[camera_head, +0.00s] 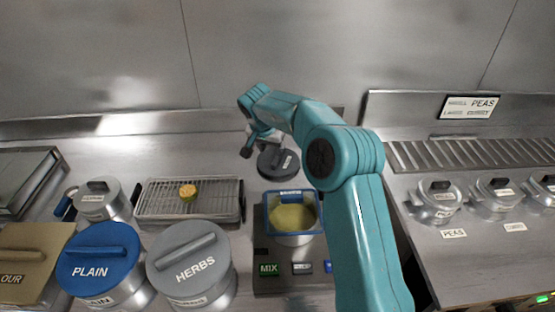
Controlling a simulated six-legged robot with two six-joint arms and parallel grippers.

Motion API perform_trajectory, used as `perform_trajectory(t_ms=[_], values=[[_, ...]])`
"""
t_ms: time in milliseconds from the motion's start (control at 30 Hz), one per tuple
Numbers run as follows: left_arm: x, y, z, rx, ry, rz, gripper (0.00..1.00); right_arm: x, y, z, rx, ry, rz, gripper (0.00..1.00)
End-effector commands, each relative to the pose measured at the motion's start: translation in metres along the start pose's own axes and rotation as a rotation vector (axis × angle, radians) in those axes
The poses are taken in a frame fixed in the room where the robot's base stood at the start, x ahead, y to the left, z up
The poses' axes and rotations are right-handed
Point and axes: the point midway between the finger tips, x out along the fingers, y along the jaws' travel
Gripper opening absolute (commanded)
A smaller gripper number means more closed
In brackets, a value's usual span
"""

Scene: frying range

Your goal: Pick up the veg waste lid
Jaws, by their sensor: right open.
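A dark grey round lid (279,163) with a raised handle and a small label lies at the back of the counter, in the middle of the view. Its label is too small to read, so I cannot tell for sure that it is the veg waste lid. My right gripper (257,146) is open and empty, at the lid's back left edge. I cannot tell whether it touches the lid. My right arm hides the area to the right of the lid. My left gripper is not in view.
A blue-rimmed container (270,222) with yellowish contents stands in front of the lid. Large lidded pots HERBS (187,258) and PLAIN (97,254) stand front left. Several small pots, including PEAS (437,201), stand right.

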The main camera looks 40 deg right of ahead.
Motion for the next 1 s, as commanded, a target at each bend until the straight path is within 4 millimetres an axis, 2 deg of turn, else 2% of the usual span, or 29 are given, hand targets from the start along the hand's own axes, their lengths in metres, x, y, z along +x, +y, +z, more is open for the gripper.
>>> perform_trajectory(t_ms=[100, 267, 433, 567, 833, 867, 900, 1000], values=[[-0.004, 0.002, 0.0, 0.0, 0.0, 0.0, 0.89, 0.017, 0.0, -0.001, 0.0, 0.0, 0.002, 0.47], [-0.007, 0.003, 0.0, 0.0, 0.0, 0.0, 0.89, 0.028, -0.001, -0.001, 0.0, 0.001, 0.001, 0.47], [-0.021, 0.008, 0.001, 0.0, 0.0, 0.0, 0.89, 0.053, -0.001, 0.0, 0.0, -0.002, 0.003, 0.47], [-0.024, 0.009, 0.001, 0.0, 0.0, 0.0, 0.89, 0.072, -0.001, 0.0, 0.001, 0.0, 0.001, 0.47], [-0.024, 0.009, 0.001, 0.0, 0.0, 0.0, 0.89, 0.078, -0.002, 0.0, 0.0, 0.001, 0.0, 0.47], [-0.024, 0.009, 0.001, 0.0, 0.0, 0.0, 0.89, 0.078, -0.002, 0.0, 0.0, 0.001, 0.0, 0.44], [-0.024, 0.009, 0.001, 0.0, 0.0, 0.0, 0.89, 0.078, -0.002, 0.0, 0.0, 0.001, -0.001, 0.31], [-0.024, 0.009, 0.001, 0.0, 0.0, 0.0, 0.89, 0.078, -0.002, 0.0, 0.0, 0.001, 0.0, 0.0]])
